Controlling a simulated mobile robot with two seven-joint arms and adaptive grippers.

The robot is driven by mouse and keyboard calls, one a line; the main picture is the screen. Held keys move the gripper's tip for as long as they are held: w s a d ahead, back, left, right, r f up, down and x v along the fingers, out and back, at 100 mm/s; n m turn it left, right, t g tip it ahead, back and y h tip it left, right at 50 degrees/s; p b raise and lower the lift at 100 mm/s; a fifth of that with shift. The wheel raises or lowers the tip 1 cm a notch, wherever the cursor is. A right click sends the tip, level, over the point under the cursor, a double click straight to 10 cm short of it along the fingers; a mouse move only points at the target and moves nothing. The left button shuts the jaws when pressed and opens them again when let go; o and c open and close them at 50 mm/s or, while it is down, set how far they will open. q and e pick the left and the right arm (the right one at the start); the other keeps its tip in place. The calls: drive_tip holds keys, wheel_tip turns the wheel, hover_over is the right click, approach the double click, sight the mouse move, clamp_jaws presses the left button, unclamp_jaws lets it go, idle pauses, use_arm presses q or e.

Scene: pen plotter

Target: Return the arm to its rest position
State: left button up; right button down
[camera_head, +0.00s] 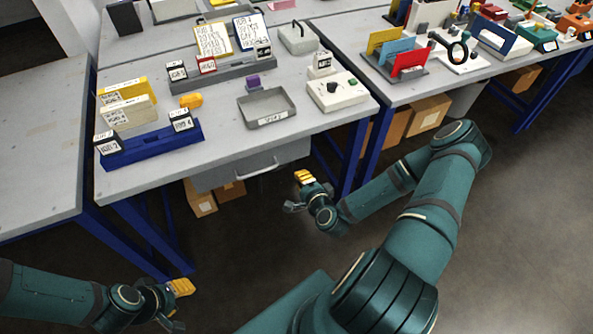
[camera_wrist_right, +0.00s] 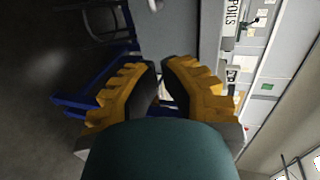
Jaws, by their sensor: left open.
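My left gripper (camera_head: 178,305) is at the bottom left of the head view, low over the floor in front of the left table. It is open and empty, with one yellow finger pad showing. My right gripper (camera_head: 297,192) hangs in front of the middle table, beside its drawer and above the floor. The wrist view shows its two yellow ridged fingers (camera_wrist_right: 160,75), their tips close together with a narrow gap. I see nothing held there, but I cannot tell whether it counts as open or shut. My right arm reaches in from the lower right.
The middle table (camera_head: 225,155) carries a blue rack (camera_head: 150,148), a grey tray (camera_head: 268,108), a white control box (camera_head: 337,92) and a yellow object (camera_head: 191,100). A drawer (camera_head: 250,168) hangs under its front edge. Cardboard boxes (camera_head: 201,200) stand below. The right floor is clear.

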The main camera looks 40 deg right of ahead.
drive_tip(key=shift+s, duration=0.3)
drive_tip(key=w+a+f+n+g+y, duration=0.15)
drive_tip(key=a+n+y, duration=0.3)
drive_tip(key=a, duration=0.45)
drive_tip(key=s+a+r+n+g+y, duration=0.1)
drive_tip(key=s+a+n+g, duration=0.4)
drive_tip(key=a+n, duration=0.2)
drive_tip(key=s+a+r+n+g+y, duration=0.1)
drive_tip(key=s+a+n+g, duration=0.4)
drive_tip(key=a+n+g, duration=0.1)
drive_tip(key=a+n, duration=0.1)
drive_tip(key=a, duration=0.1)
drive_tip(key=shift+s+a+r, duration=0.2)
drive_tip(key=shift+s+a, duration=0.1)
drive_tip(key=shift+a, duration=0.05)
drive_tip(key=shift+n+y, duration=0.25)
